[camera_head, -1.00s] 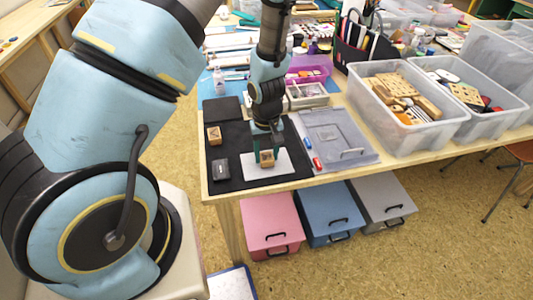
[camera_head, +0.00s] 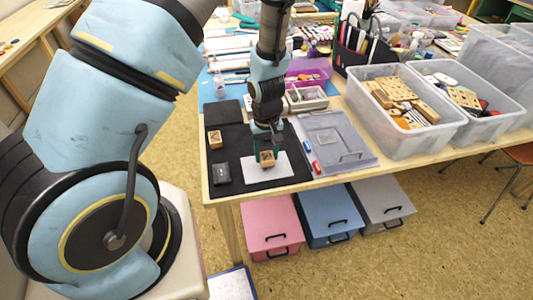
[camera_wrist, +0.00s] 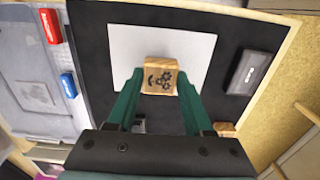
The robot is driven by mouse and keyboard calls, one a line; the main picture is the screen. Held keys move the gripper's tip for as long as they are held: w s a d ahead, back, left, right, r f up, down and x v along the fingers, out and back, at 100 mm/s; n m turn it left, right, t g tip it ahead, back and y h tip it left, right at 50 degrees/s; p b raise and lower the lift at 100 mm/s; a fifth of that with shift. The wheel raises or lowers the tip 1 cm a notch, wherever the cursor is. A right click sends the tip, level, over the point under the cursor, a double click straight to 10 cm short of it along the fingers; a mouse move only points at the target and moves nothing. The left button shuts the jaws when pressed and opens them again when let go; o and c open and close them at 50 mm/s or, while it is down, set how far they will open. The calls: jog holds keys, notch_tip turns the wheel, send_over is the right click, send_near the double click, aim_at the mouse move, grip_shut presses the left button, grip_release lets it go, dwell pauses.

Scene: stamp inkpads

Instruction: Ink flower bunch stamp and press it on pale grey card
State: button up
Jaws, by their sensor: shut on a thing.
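My gripper (camera_head: 266,152) is shut on a small wooden stamp (camera_head: 267,159) over the pale grey card (camera_head: 281,168). In the wrist view, the stamp (camera_wrist: 159,77) sits between the green fingers, with a dark flower picture on its top face. The card (camera_wrist: 125,45) lies beneath it. The stamp's underside is hidden, so I cannot tell whether it touches the card. The card's visible part is blank. A black inkpad (camera_head: 221,173) lies left of the card in the head view; it also shows in the wrist view (camera_wrist: 254,72).
A second wooden stamp (camera_head: 214,139) stands on the black mat (camera_head: 240,143). Clear bins (camera_head: 405,143) stand further right. The mat around the card is mostly free.

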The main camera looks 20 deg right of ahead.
jog(key=shift+r+p, duration=1.95)
jog(key=shift+r, duration=0.55)
jog(key=shift+a+f, duration=0.1)
